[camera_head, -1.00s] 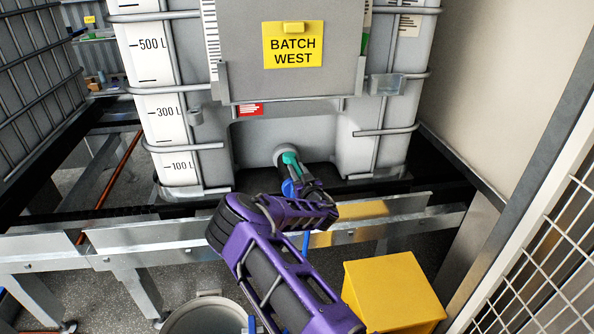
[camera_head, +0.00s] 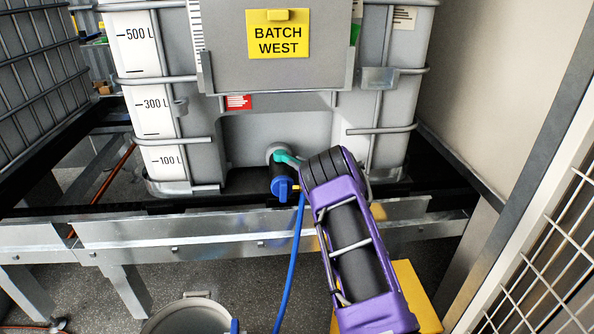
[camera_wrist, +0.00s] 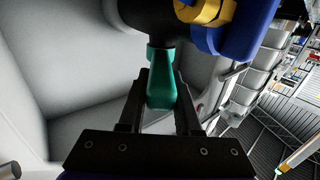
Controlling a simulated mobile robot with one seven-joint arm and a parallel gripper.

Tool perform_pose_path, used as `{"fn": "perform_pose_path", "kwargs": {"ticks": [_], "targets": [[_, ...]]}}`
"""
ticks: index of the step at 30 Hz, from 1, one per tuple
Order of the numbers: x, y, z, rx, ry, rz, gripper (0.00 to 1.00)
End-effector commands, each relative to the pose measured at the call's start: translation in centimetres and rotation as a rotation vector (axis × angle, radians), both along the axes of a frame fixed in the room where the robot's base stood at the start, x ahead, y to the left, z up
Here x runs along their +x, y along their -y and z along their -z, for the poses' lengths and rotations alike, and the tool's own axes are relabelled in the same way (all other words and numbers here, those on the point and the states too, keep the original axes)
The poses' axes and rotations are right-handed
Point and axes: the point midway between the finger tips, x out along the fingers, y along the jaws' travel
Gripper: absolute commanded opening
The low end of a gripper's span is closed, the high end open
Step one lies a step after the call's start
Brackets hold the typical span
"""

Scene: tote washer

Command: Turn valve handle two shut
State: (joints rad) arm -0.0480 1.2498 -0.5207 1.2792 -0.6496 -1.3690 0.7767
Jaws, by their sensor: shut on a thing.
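The green valve handle (camera_head: 287,158) is on the outlet at the foot of the white tank labelled BATCH WEST (camera_head: 278,34). It points to the right, and its outer end is hidden behind my purple arm. In the wrist view the handle (camera_wrist: 161,82) tapers up to the dark valve body, and my gripper (camera_wrist: 160,98) is shut on it, with one black finger on each side. A blue coupling (camera_head: 283,187) hangs below the handle. No number shows on the handle.
A blue hose (camera_head: 292,255) hangs from the coupling past the metal rail (camera_head: 200,235). A round lidded vessel (camera_head: 190,318) stands below. A yellow box (camera_head: 418,295) is at lower right, partly behind my arm. A wire mesh panel (camera_head: 535,270) bounds the right.

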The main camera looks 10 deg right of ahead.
Motion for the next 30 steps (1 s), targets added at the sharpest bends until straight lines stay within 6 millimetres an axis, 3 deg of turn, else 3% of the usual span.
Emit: {"fn": "perform_pose_path", "kwargs": {"ticks": [12, 30], "targets": [[0.9, 1.2, 0.2, -0.002, 0.002, -0.211, 0.0], [1.6, 1.6, 0.2, 0.0, 0.0, -0.361, 0.0]]}}
